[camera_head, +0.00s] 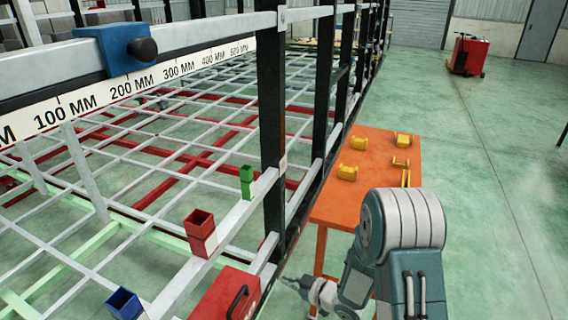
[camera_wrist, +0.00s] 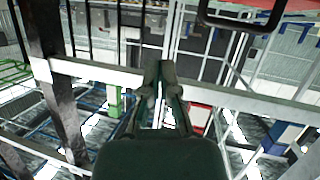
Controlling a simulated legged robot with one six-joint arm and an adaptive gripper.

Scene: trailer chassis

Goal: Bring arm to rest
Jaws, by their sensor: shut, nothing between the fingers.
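My gripper (camera_head: 290,282) is low in the head view, left of my folded grey arm and just right of the red toolbox. It points left toward the chassis frame. In the wrist view its two fingers (camera_wrist: 162,72) lie close together with nothing between them. They appear in front of a pale rail (camera_wrist: 100,72); I cannot tell the gap to it. Part of the gripper's far side is hidden by my arm in the head view.
Blue (camera_head: 124,304), red (camera_head: 200,232) and green (camera_head: 247,180) square sockets line the lower rail. A red toolbox (camera_head: 222,298) stands by a black post (camera_head: 271,120). An orange table (camera_head: 345,205) holds several yellow brackets (camera_head: 347,172). Open floor (camera_head: 480,150) lies right.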

